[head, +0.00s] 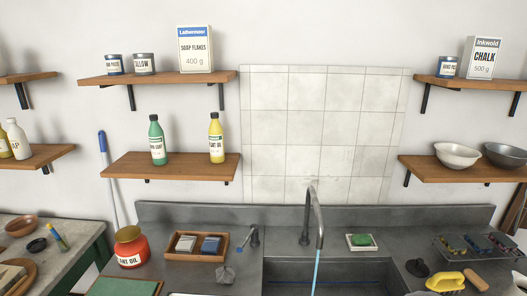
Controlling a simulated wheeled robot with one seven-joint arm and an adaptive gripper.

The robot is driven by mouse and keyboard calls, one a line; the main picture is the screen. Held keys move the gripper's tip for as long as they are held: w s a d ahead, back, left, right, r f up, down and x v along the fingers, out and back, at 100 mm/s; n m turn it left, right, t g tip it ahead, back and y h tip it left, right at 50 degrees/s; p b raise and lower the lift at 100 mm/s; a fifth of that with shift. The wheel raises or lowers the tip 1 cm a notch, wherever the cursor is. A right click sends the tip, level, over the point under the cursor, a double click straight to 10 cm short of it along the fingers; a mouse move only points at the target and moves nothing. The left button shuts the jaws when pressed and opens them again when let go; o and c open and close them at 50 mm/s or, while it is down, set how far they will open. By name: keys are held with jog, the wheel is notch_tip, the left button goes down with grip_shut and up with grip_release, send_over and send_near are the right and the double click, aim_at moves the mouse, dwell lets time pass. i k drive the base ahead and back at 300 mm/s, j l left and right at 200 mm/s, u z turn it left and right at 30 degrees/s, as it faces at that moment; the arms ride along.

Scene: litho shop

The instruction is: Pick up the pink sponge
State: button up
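I see no pink sponge in the head view. A green block (361,239), perhaps a sponge or soap, lies in a white dish (374,246) behind the sink. A wooden tray (194,257) left of the tap holds a pale block (186,243) and a blue block (211,245). A yellow brush-like object (446,282) lies right of the sink, next to a tan, handle-like piece (477,279). My gripper is not in view.
The grey counter (170,212) holds a sink (330,276) with a tall faucet (306,225) and running water. A red jar (131,247) stands at left, a wire rack (478,250) at right. Wall shelves (170,165) hold bottles and bowls above.

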aim_at(500, 239)
jog(key=l, duration=0.85)
jog(key=i+l, duration=0.15)
jog(key=l, duration=1.55)
jog(key=i+l, duration=0.1)
jog(key=l, duration=0.75)
jog(key=z, duration=0.05)
